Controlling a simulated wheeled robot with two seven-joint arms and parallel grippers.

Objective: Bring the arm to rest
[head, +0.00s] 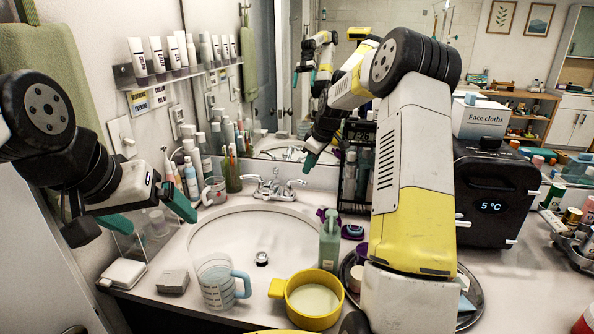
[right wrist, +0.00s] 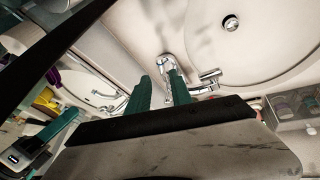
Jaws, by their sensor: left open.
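My left gripper (head: 150,212) is at the left of the head view, above the left end of the counter. Its green fingers are wide apart with nothing between them. My right arm reaches up from the lower right and bends toward the mirror. My right gripper (head: 311,160) points down near the faucet (head: 272,187), above the back of the sink. In the right wrist view its two green fingers (right wrist: 160,88) stand apart, with the faucet (right wrist: 167,64) visible past them and nothing held.
The sink (head: 225,235) is empty. A measuring jug (head: 216,285), yellow pot (head: 313,302) and green pump bottle (head: 329,245) stand along its front and right. A black appliance (head: 490,195) is right of my right arm. A shelf of tubes (head: 170,77) juts from the left wall.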

